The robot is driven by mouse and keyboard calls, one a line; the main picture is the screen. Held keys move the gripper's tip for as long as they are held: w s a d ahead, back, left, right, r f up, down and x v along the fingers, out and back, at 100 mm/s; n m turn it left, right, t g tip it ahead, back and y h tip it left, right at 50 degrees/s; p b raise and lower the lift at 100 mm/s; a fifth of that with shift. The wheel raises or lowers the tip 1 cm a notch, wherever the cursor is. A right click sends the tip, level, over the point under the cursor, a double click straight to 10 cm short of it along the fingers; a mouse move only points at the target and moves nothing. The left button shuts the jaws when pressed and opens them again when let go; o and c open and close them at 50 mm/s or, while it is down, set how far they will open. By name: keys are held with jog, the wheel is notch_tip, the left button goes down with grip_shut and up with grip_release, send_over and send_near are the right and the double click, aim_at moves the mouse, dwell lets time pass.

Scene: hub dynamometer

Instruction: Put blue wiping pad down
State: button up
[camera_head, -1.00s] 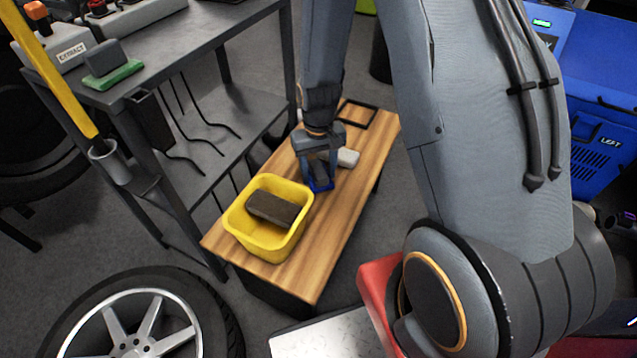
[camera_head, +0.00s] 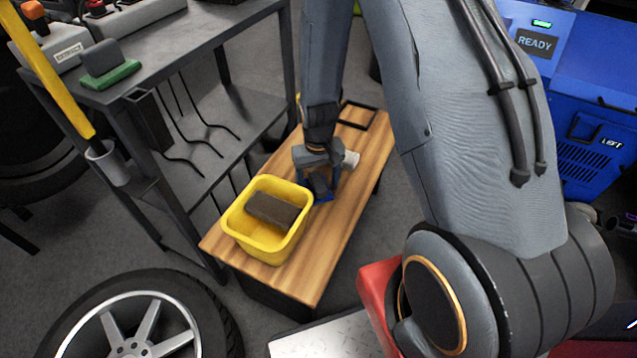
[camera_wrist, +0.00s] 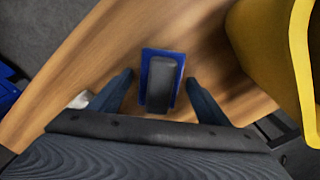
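The blue wiping pad (camera_wrist: 147,66) has a dark grey block handle (camera_wrist: 161,84) on top. It lies flat on the wooden bench top (camera_wrist: 228,92), as far as the wrist view shows. In the head view the pad (camera_head: 327,194) shows as a blue edge beside the yellow bin, mostly hidden by my gripper. My gripper (camera_wrist: 159,88) is open above the pad, with one finger on each side and a visible gap between each finger and the handle. It also shows in the head view (camera_head: 319,188).
The yellow bin (camera_head: 231,220) holds a dark brown block (camera_head: 272,210), close left of the pad. A white object (camera_head: 351,159) and a black square frame (camera_head: 358,116) are farther back on the bench. A grey shelf table (camera_head: 205,45) stands to the left.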

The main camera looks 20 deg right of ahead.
jog(key=shift+r, duration=0.1)
notch_tip(320, 180, up, 12)
jog(key=p, duration=0.2)
notch_tip(320, 180, up, 13)
jog(key=n, duration=0.1)
send_over(318, 182)
jog(key=s+a, duration=0.5)
jog(key=s, duration=0.2)
jog(key=s+a+r, duration=0.1)
jog(key=s+r, duration=0.3)
jog(key=s, duration=0.3)
jog(key=s+a+r+n, duration=0.1)
jog(key=s+a+r, duration=0.1)
jog(key=s+r, duration=0.3)
jog(key=shift+s+a+n+y, duration=0.3)
jog(key=shift+s, duration=0.6)
jog(key=d+r+m+p, duration=0.2)
jog(key=d+r+p, duration=0.6)
jog(key=p, duration=0.8)
jog(key=shift+d+r+m, duration=0.25)
jog(key=shift+d+m, duration=0.05)
